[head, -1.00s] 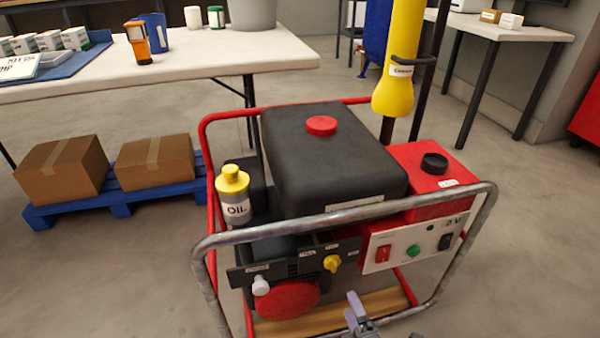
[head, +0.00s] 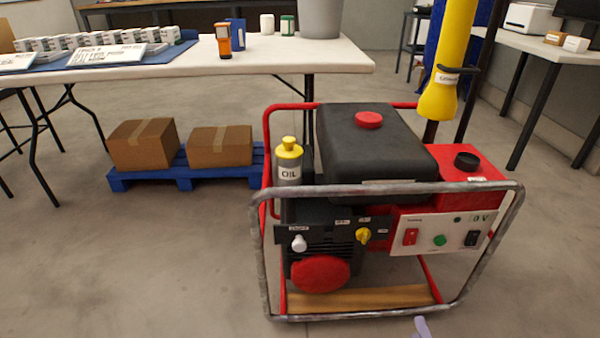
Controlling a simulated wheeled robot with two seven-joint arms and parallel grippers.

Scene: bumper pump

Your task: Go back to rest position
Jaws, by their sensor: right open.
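My right gripper (head: 422,328) shows only as a pale fingertip at the bottom edge of the head view, just in front of the generator's lower frame bar; the rest of it is out of the picture. It is open, and nothing shows in it. My left gripper is not in view. The generator (head: 375,152) stands on the floor, with a black tank, a red cap (head: 369,120) and a tubular frame. A yellow-capped oil bottle (head: 289,165) stands upright at its left side.
A white table (head: 270,58) with small boxes and a bucket (head: 321,18) stands behind. A blue pallet (head: 185,180) holds two cardboard boxes. A yellow funnel-like object (head: 445,80) hangs behind the generator. The floor at left (head: 130,265) is clear.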

